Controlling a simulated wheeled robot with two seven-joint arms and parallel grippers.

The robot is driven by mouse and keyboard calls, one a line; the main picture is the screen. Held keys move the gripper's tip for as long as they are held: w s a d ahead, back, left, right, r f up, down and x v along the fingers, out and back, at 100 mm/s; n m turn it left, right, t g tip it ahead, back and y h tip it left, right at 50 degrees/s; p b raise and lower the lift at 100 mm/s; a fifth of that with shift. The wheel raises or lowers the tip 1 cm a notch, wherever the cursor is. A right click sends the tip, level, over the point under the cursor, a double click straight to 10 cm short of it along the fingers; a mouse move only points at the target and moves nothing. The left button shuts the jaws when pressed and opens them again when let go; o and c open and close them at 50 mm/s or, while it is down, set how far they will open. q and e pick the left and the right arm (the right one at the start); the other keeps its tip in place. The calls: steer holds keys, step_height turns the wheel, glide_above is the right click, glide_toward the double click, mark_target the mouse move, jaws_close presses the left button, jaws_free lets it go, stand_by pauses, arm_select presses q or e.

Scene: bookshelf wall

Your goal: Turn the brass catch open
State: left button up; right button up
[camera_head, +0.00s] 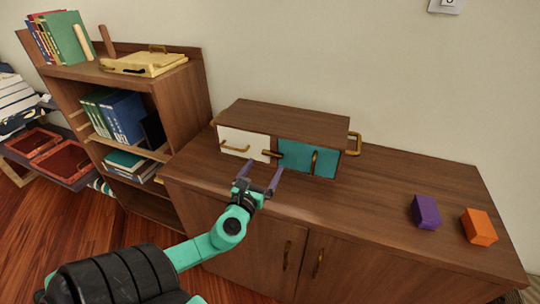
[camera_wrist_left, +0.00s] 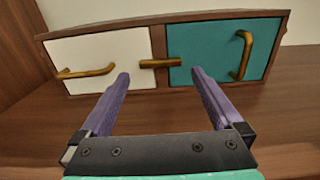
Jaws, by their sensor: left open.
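The brass catch (camera_head: 272,154) is a short bar on the front of a small wooden cabinet (camera_head: 290,119), between its white door (camera_head: 236,142) and teal door (camera_head: 300,158). In the left wrist view the catch (camera_wrist_left: 160,63) lies level across the divider, with its right end reaching over the teal door's edge. My left gripper (camera_head: 260,179) is open and empty, in front of and a little below the catch. In the left wrist view its purple fingers (camera_wrist_left: 160,82) are spread on either side of the catch's line, apart from it. My right gripper is out of view.
The cabinet stands on a wooden sideboard (camera_head: 390,205). Brass handles are on the white door (camera_wrist_left: 84,72) and the teal door (camera_wrist_left: 243,54). A purple block (camera_head: 425,212) and an orange block (camera_head: 478,227) sit at the right. A bookshelf (camera_head: 183,98) stands at the left.

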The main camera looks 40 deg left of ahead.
mark_target(271, 154)
arm_select(q)
steer(key=x, duration=0.4)
steer(key=shift+w+a, duration=0.15)
steer(key=shift+w, duration=0.2)
steer(key=shift+w+a, duration=0.1)
steer(key=shift+w, duration=0.2)
steer(key=c, duration=1.1)
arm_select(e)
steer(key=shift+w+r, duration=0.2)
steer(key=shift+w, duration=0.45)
